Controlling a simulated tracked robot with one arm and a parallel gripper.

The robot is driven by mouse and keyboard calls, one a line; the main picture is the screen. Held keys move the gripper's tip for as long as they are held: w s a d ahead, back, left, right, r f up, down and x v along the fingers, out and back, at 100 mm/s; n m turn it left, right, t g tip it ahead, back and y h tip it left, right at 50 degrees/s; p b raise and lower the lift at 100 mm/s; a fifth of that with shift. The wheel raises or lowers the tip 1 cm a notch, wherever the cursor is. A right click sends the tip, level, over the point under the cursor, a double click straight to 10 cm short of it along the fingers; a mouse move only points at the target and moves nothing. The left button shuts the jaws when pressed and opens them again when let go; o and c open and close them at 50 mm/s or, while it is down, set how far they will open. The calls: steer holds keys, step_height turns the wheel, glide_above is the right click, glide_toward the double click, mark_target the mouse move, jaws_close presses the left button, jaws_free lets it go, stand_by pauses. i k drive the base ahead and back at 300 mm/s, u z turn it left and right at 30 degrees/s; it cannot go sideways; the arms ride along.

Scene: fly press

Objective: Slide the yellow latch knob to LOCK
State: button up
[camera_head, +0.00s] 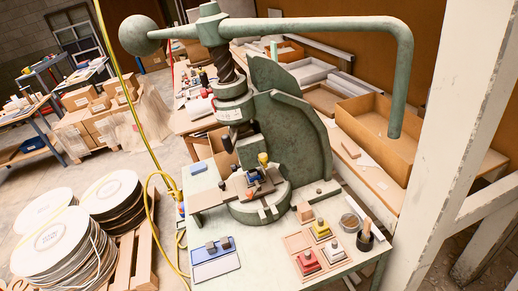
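A green fly press (285,125) stands on a pale table, with its ball weight at the upper left and its bent handle at the upper right. A small yellow knob (263,158) shows near the middle of the press, just above the work area at its base. I take it for the latch knob. It is too small to read any LOCK marking or tell its position. Beside it, to the lower left, are a dark blue part and a flat brownish plate (238,185). My gripper is not in view.
A white post (445,130) stands at right.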

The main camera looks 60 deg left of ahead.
mark_target(263, 157)
steer(key=u, duration=1)
